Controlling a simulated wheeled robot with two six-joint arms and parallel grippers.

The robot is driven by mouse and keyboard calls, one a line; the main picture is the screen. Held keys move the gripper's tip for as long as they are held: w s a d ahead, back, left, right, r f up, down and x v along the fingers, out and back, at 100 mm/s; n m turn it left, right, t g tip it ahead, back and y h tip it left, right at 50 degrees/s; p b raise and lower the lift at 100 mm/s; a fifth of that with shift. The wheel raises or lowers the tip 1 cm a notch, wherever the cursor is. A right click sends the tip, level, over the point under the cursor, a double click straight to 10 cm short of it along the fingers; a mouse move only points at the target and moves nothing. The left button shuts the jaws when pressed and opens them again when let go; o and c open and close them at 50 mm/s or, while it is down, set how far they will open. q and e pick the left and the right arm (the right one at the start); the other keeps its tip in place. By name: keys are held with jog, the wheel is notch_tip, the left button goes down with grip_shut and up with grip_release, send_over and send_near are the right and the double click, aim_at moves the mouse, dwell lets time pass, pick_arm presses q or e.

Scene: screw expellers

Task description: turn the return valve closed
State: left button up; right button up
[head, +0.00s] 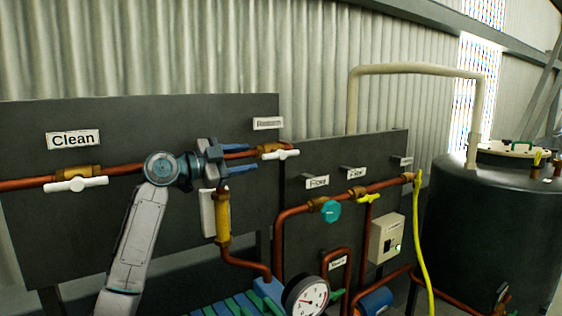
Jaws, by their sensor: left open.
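The return valve is a brass body (272,147) on a copper pipe, with a white lever handle (281,155) lying roughly along the pipe. It sits under a small label (268,123) on the dark panel, whose blurred text looks like "Return". My left gripper (252,157) comes in from the left, its two blue fingers apart and pointing right toward the handle. The fingertips appear just left of the handle in the picture. My right gripper is not in view.
A "Clean" valve with a white handle (80,184) is at left. A yellow cylinder (222,217) hangs below my gripper. A teal knob (331,211), yellow valve handle (368,198), grey box (387,238), gauge (306,297) and dark tank (490,225) are to the right.

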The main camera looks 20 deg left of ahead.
aim_at(279, 153)
pick_arm(q)
jog(key=p+x, duration=0.1)
jog(key=x, duration=0.1)
jog(key=p+x, duration=0.1)
jog(key=x, duration=0.1)
jog(key=p+x, duration=0.2)
jog(key=shift+w+d+r, duration=0.2)
jog(key=shift+d+r, duration=0.1)
jog(key=x, duration=0.1)
jog(key=p+x, duration=0.1)
jog(key=x, duration=0.1)
jog(key=shift+w+d+f, duration=0.1)
jog(key=shift+w+f, duration=0.15)
jog(key=shift+w, duration=0.05)
jog(key=shift+w+d+f+p, duration=0.1)
jog(key=shift+w+d+p, duration=0.05)
jog(key=shift+w+p, duration=0.15)
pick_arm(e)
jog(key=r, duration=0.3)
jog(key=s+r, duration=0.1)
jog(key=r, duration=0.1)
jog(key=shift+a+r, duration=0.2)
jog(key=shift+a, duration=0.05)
pick_arm(q)
jog(key=shift+s, duration=0.1)
jog(key=shift+c, duration=0.6)
grip_shut()
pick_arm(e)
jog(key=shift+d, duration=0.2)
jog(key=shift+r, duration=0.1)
